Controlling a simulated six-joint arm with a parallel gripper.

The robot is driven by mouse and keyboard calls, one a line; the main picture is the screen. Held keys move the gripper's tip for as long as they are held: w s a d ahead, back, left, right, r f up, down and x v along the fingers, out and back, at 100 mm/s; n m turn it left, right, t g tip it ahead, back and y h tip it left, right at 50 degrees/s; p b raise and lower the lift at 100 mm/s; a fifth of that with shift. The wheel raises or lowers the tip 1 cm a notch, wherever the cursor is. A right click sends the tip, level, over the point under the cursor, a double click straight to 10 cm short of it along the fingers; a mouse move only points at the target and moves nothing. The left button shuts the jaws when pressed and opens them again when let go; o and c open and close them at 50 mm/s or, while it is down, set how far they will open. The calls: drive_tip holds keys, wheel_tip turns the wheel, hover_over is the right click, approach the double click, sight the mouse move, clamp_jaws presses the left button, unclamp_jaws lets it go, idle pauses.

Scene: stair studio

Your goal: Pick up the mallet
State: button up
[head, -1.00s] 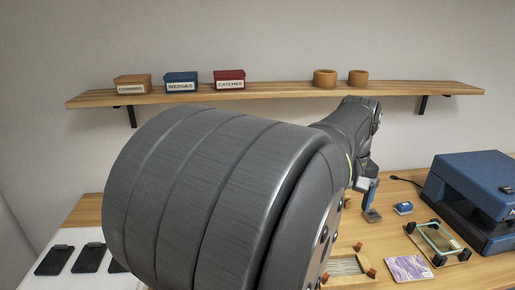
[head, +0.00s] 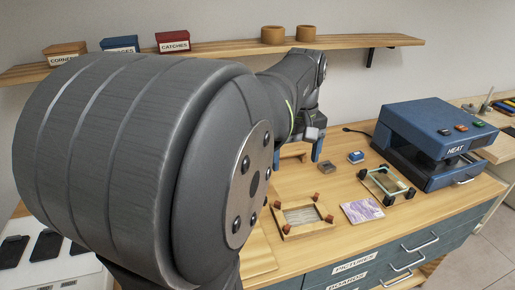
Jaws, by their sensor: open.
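I cannot make out the mallet for sure in the head view. My gripper (head: 298,150) is at the far end of my arm, over the back of the wooden worktop (head: 425,210). Its blue fingers are apart and point down. A light wooden piece (head: 292,153) shows by the fingers, partly hidden by my gripper and arm; I cannot tell what it is or whether they touch it. My arm hides much of the left side of the worktop.
A wooden frame (head: 281,222) with reddish corner blocks, a purple patterned card (head: 362,211) and a glass-topped frame (head: 372,177) lie in front. A grey-brown block (head: 328,168) and a blue-and-white block (head: 356,157) lie right of my gripper. The blue heat press (head: 425,125) stands further right.

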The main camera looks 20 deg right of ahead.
drive_tip(key=c, duration=0.7)
drive_tip(key=w+d+f+m+t+h, duration=0.1)
drive_tip(key=w+f+m+h, duration=0.15)
drive_tip(key=w+m, duration=0.55)
drive_tip(key=w+d+f+m+h, duration=0.1)
drive_tip(key=w+f+m, duration=0.3)
drive_tip(key=w, duration=0.9)
drive_tip(key=w+d+f+m+t+h, duration=0.1)
drive_tip(key=w+f+m, duration=0.4)
drive_tip(key=w, duration=0.5)
drive_tip(key=shift+m, duration=0.7)
drive_tip(key=x, duration=1.5)
drive_tip(key=shift+w+d+f, duration=0.1)
drive_tip(key=shift+d+f, duration=0.15)
drive_tip(key=shift+f, duration=0.05)
